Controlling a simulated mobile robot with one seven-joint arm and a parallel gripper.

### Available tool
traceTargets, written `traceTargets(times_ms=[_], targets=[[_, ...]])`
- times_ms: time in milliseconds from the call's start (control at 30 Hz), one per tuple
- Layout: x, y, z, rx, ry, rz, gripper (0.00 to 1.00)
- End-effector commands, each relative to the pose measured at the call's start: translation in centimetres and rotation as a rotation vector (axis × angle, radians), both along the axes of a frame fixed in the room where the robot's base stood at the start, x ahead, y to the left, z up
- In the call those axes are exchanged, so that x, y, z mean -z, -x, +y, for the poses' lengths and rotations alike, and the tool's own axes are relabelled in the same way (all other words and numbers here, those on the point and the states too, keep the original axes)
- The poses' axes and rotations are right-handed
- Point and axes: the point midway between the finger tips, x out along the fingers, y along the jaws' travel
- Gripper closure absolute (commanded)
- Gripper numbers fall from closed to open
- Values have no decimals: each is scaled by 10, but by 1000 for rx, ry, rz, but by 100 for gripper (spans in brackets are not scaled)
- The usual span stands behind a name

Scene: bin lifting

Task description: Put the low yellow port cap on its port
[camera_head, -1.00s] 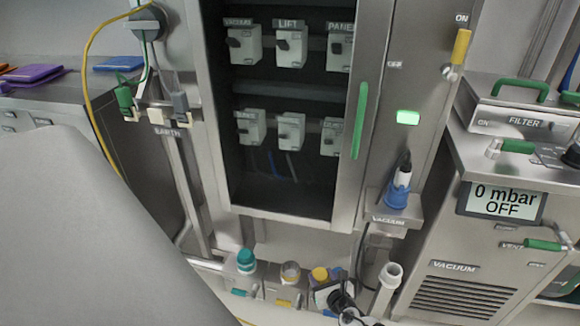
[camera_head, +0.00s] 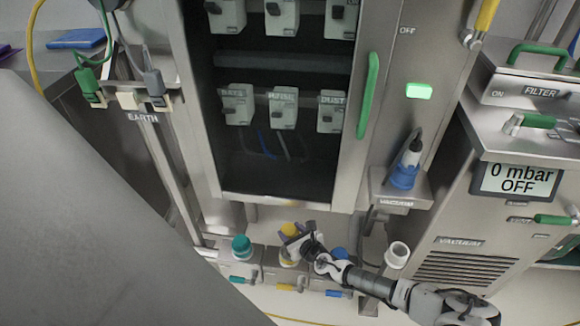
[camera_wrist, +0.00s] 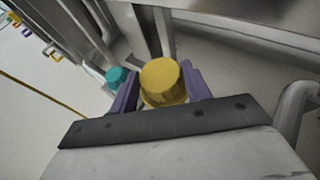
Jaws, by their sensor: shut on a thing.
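My gripper (camera_head: 292,240) is at the middle of the three low ports. Its purple fingers are shut on the yellow port cap (camera_head: 288,229). In the wrist view the yellow cap (camera_wrist: 161,80) sits upright between both fingers of my gripper (camera_wrist: 160,88). The middle port (camera_head: 289,262) shows just below the cap and fingers. I cannot tell whether the cap touches or sits on it. A teal cap (camera_head: 241,245) is on the left port; it also shows in the wrist view (camera_wrist: 117,76). A blue cap (camera_head: 338,254) is at the right port, partly behind my arm.
Coloured levers, including a yellow one (camera_head: 286,287), sit below the ports. A white open pipe end (camera_head: 398,250) stands to the right. The cabinet's lower edge (camera_head: 285,203) is above the ports. A vacuum unit (camera_head: 465,262) is at the right.

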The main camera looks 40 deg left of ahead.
Motion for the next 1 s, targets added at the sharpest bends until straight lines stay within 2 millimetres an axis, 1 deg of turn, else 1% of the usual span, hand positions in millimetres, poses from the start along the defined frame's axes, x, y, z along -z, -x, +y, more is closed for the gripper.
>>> traceTargets(times_ms=[467,533,800,1000], targets=[[45,0,0,0,0,-1,93],[40,0,0,1,-1,-1,93],[36,3,-1,2,-14,73,93],[36,4,-1,0,-13,75,93]])
